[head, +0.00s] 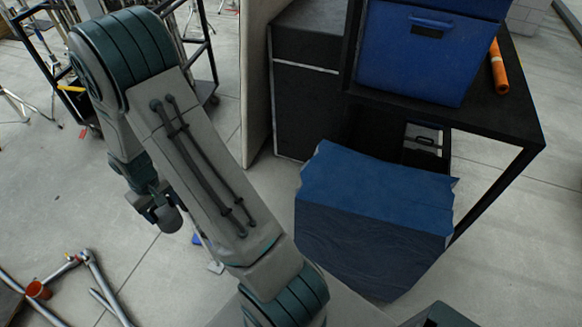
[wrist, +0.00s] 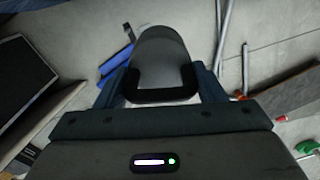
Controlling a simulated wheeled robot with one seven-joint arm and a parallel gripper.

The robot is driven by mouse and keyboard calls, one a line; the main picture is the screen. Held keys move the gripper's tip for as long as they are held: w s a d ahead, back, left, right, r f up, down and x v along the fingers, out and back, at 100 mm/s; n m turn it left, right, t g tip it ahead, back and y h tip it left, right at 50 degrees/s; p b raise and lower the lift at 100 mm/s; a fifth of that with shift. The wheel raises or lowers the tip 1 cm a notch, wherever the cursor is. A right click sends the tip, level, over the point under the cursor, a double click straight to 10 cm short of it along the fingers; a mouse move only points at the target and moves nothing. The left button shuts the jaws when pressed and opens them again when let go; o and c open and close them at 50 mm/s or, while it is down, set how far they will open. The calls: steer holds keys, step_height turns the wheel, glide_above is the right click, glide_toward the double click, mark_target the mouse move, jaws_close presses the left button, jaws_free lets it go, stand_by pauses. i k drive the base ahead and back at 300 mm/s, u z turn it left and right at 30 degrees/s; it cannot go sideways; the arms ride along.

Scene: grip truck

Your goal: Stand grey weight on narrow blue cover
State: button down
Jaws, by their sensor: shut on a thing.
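The grey weight (wrist: 163,55), a rounded grey body with a black band at its near end, is between the two fingers of my gripper (wrist: 162,82) in the wrist view. The fingers are shut on it from both sides. In the head view my gripper (head: 155,203) hangs left of my arm, with the rounded weight (head: 169,219) at its end, above the floor. The blue cover (head: 375,182) is draped over a block-like stand right of my arm in the head view. Its flat top looks bare. The gripper is well to the left of it, apart.
A black table (head: 512,115) with a blue crate (head: 410,55) and an orange roll (head: 498,68) stands behind the cover. A dark cabinet (head: 304,110) is beside it. Metal tubes (head: 100,285) lie on the floor at lower left.

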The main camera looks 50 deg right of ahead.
mark_target(388, 186)
steer(key=k, duration=0.25)
steer(key=z, duration=2.4)
steer(key=i, duration=0.5)
